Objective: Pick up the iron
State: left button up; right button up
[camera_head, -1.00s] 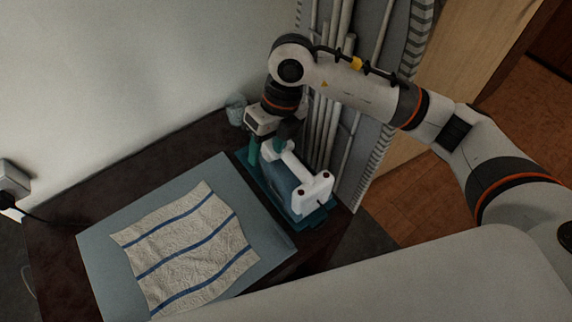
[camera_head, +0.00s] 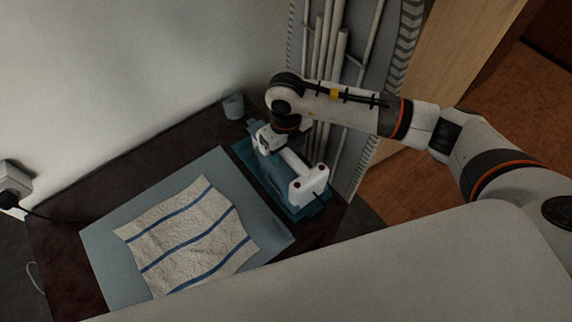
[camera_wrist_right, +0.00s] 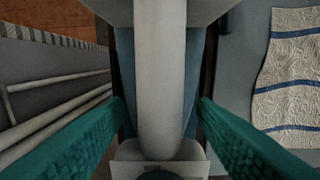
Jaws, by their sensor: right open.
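The iron (camera_head: 312,184) is white and blue-teal and sits on a teal base (camera_head: 310,213) at the right end of the dark table. Its white handle (camera_wrist_right: 160,75) runs up the middle of the right wrist view. My right gripper (camera_wrist_right: 161,108) is open, with one teal finger on each side of the handle and a visible gap on both sides. In the head view the right gripper (camera_head: 272,150) is over the handle's far end, its fingers mostly hidden by the wrist and iron. My left gripper is not in view.
A blue-grey board (camera_head: 103,262) with a striped cloth (camera_head: 190,238) lies left of the iron. A small glass (camera_head: 233,107) stands behind, near the wall. Vertical pipes (camera_head: 326,75) are close on the right. A wall socket (camera_head: 14,182) with a cord is at far left.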

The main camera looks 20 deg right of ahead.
jog(key=shift+f, duration=0.75)
jog(key=c, duration=1.1)
jog(key=shift+w+r, duration=0.15)
grip_shut()
